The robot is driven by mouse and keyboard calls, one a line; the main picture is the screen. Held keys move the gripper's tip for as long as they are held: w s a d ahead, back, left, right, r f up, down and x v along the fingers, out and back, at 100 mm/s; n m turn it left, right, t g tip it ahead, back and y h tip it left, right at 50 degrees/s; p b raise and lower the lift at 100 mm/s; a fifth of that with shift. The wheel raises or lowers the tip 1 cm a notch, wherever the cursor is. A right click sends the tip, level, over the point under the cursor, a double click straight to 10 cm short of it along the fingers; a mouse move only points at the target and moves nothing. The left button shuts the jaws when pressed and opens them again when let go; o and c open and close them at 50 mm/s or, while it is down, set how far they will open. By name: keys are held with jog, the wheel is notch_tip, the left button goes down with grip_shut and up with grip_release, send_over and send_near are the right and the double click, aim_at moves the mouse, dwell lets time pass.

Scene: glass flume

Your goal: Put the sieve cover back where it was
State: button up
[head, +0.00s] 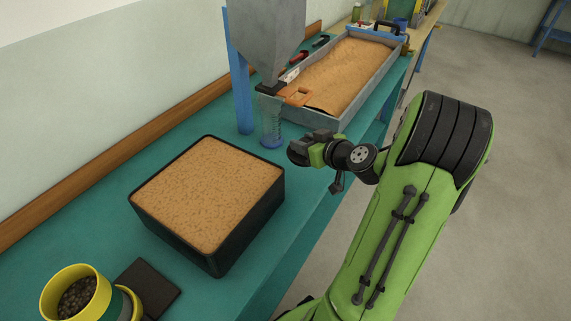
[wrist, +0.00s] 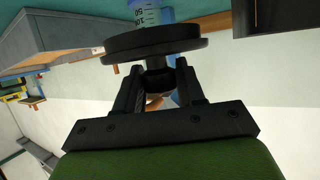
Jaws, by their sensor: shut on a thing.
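My gripper (wrist: 157,88) is shut on the knob of a black round lid, which I take to be the sieve cover (wrist: 150,42). In the wrist view the cover's disc lies across the picture just beyond the fingers, seen nearly edge-on. In the head view my gripper (head: 312,150) is in front of the clear cylinder, at the bench's right side, clear of the bin. The cover is small and dark there, and its outline is hard to tell from the fingers. I cannot make out a sieve for certain.
A graduated clear cylinder (head: 271,128) stands under a grey hopper (head: 268,30) on a blue post. A black bin (head: 185,238) full of tan grains stands nearer. A yellow container (head: 96,312) of dark pebbles is at lower left. A sand-filled tray (head: 345,117) lies behind.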

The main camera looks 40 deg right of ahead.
jog(key=shift+w+f, duration=0.15)
jog(key=shift+f, duration=0.2)
jog(key=f+b, duration=0.3)
jog(key=f, duration=0.6)
jog(key=shift+s+b, duration=0.2)
jog(key=shift+b, duration=0.1)
jog(key=shift+f, duration=0.2)
jog(key=o, duration=1.1)
jog(key=shift+o, duration=0.2)
jog(key=shift+r, duration=0.1)
jog(key=shift+s+r, duration=0.2)
jog(key=p+v, duration=0.1)
jog(key=v, duration=1)
jog(key=shift+s, duration=0.3)
